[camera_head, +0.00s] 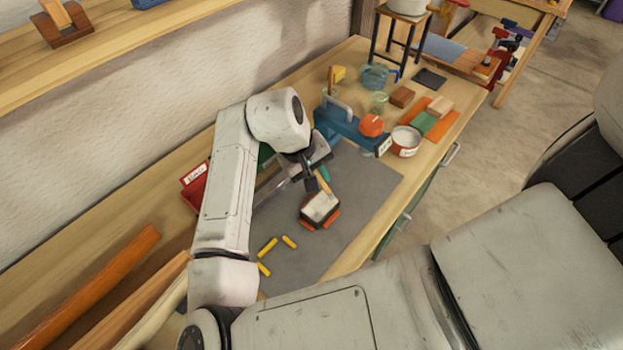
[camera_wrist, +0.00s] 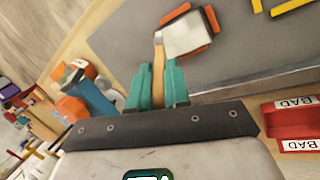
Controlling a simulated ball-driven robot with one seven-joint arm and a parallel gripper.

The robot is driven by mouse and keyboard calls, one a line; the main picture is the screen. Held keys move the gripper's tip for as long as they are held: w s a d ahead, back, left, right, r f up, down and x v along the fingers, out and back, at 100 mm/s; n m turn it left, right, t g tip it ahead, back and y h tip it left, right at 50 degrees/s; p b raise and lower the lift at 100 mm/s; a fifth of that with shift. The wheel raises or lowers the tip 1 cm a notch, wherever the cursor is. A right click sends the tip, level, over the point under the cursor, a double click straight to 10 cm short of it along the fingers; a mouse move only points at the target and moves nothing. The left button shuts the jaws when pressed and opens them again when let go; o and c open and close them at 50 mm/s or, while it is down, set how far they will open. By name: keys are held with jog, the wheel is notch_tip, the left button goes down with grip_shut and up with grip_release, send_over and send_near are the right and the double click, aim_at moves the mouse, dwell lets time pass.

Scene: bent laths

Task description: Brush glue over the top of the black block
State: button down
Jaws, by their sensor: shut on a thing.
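My gripper (camera_head: 314,176) is shut on the wooden handle of a brush (camera_wrist: 158,72), held between teal fingers (camera_wrist: 159,84). The brush's far end is at the block's near edge in the wrist view; I cannot tell whether it touches. A white-topped pot with a red band (camera_head: 405,142), possibly the glue, stands at the right of the bench.
A blue vice-like tool (camera_head: 350,130) with an orange knob stands behind the mat (camera_head: 365,190). Yellow strips (camera_head: 267,247) lie left of the block. A red bin (camera_wrist: 290,125) labelled BAD is at the wall side. The mat's right part is clear.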

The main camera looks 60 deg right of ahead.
jog(key=shift+w+a, duration=1)
jog(key=shift+a, duration=2.55)
jog(key=shift+s+d, duration=0.35)
jog(key=shift+d, duration=0.9)
jog(key=shift+s+d, duration=0.4)
jog(key=shift+d, duration=0.85)
jog(key=shift+s+d, duration=0.35)
jog(key=shift+d, duration=0.9)
jog(key=shift+r, duration=3.05)
jog(key=shift+r, duration=1.5)
